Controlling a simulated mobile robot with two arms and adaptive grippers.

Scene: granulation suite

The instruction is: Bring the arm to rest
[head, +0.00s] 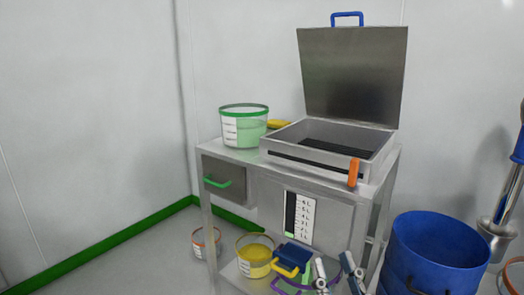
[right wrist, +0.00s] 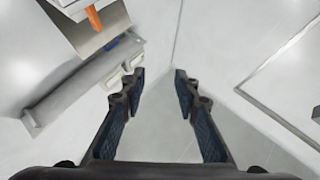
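My right gripper (head: 337,270) shows at the bottom edge of the head view, in front of the bench's lower part. In the right wrist view its two fingers (right wrist: 160,88) are spread apart with nothing between them. My left gripper is not in view. The steel bench (head: 230,168) carries a steel box (head: 275,148) with its lid (head: 355,75) standing up, a blue handle (head: 347,14) on top and an orange lever (head: 353,172) at the front.
A green-rimmed clear bucket (head: 244,130) stands on the bench. Below are a yellow-filled bucket (head: 254,262), an orange-rimmed bucket (head: 200,243) and a blue item with a yellow handle (head: 293,256). A large blue drum (head: 440,255) stands at right. The floor at left is clear.

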